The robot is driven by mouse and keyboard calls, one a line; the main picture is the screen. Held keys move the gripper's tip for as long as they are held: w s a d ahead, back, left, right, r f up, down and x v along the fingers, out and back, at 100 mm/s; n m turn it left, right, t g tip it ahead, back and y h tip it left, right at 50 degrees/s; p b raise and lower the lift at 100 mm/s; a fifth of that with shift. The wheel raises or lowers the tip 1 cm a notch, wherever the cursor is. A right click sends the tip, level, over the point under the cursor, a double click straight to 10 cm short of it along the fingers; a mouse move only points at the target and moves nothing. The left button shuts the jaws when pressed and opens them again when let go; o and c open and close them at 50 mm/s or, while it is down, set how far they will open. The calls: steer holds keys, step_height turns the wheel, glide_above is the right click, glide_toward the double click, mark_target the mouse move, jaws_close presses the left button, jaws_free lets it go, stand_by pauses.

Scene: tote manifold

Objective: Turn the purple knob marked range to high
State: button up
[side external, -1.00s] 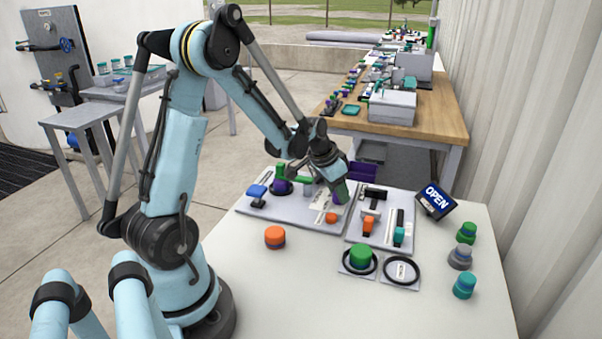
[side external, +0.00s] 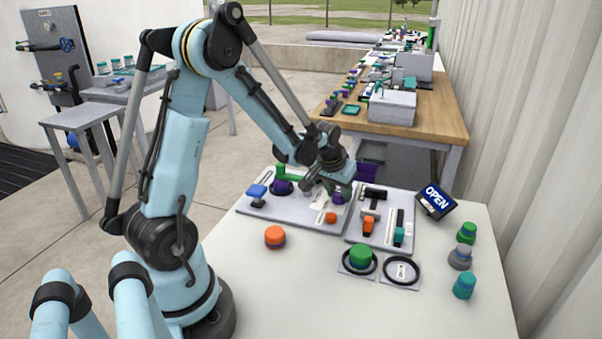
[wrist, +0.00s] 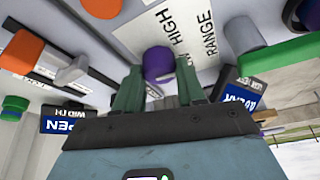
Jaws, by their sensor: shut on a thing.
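The purple range knob (wrist: 158,64) sits between the two green fingers of my gripper (wrist: 160,82) in the wrist view. My gripper is shut on it. The white label plate (wrist: 192,30) beside the knob reads HIGH and RANGE. Other markings on the plate are hidden or cut off, and I cannot tell exactly where the knob points. In the side view the purple knob (side external: 338,196) shows just under my gripper (side external: 332,188), at the right part of the grey panel (side external: 290,216).
An orange knob (side external: 331,218) stands close in front on the same panel. A blue-topped control (side external: 257,191) and another purple knob (side external: 282,187) with a green lever are to the left. A second panel with sliders and an OPEN display (side external: 436,200) stand right.

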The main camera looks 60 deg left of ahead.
steer(key=n, duration=0.2)
steer(key=n+g+y, duration=0.1)
steer(key=n, duration=0.1)
steer(key=shift+w+d+y, duration=0.1)
steer(key=shift+y, duration=0.2)
steer(key=shift+w+n+g+y, duration=0.1)
steer(key=shift+n+g+y, duration=0.35)
steer(key=shift+n, duration=1.65)
steer(key=shift+g, duration=0.25)
steer(key=o, duration=1)
steer(key=shift+o, duration=0.2)
steer(key=shift+d+r, duration=0.1)
steer(key=shift+r, duration=0.05)
steer(key=v, duration=1.1)
steer(key=shift+r, duration=0.4)
